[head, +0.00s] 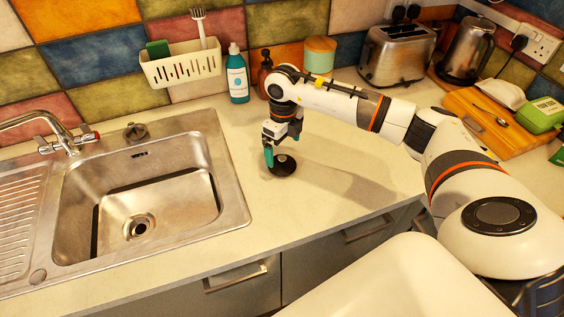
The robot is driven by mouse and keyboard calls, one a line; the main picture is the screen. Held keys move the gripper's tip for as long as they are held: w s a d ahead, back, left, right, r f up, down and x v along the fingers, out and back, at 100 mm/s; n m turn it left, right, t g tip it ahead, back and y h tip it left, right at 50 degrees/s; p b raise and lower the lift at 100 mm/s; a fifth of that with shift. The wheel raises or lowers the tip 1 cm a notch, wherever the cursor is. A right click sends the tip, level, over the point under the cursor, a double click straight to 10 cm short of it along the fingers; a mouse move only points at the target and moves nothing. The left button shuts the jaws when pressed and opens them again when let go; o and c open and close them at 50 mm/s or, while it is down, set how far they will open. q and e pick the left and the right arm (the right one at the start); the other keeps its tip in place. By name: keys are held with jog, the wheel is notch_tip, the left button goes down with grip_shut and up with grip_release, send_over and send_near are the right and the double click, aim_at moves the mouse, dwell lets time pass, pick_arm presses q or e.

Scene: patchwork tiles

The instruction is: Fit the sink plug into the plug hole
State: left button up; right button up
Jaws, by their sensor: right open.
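The sink plug (283,168) looks like a dark round disc with a small pale spot on top. It lies flat on the counter, right of the sink. My right gripper (281,153) is open and points down, its teal-tipped fingers low over the plug. I cannot tell whether they touch it. The plug hole (138,227) is the round metal drain in the floor of the steel sink basin (185,150), and it appears uncovered. My left gripper is not in view.
A tap (62,135) stands at the sink's back left, near a small round metal fitting (136,131). A teal bottle (237,80), amber bottle (265,75) and lidded jar (319,55) stand behind my right gripper. The counter between plug and sink is clear.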

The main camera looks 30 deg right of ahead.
aim_at(282, 157)
jog(key=f, duration=0.1)
jog(key=f+p, duration=0.2)
jog(key=shift+s+a+f, duration=0.15)
jog(key=shift+a+f, duration=0.1)
jog(key=shift+f, duration=0.7)
jog(key=c, duration=1.1)
